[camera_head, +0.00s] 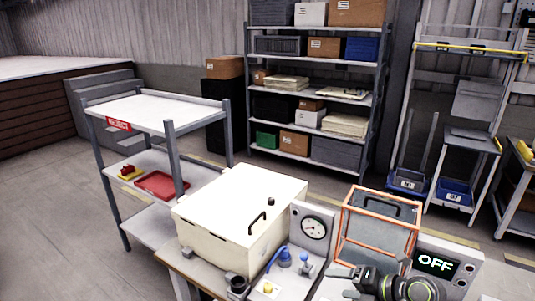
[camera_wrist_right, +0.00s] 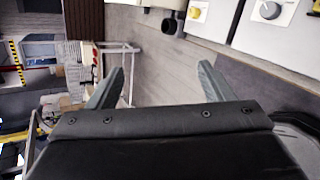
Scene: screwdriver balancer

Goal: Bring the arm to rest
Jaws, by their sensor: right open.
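My right gripper (camera_head: 343,282) is at the bottom of the head view, in front of the bench with the gauge and the OFF display. In the right wrist view its two fingers (camera_wrist_right: 160,88) are spread wide apart with nothing between them. Floor and the bench edge show beyond the fingertips. My left gripper is in neither view.
A cream lidded box (camera_head: 235,215), a gauge panel (camera_head: 314,229), an orange-framed box (camera_head: 378,228) and a display reading OFF (camera_head: 436,263) stand close by. A REJECT cart (camera_head: 150,112) with a red tray (camera_head: 162,184) is left. Shelves (camera_head: 312,107) stand behind.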

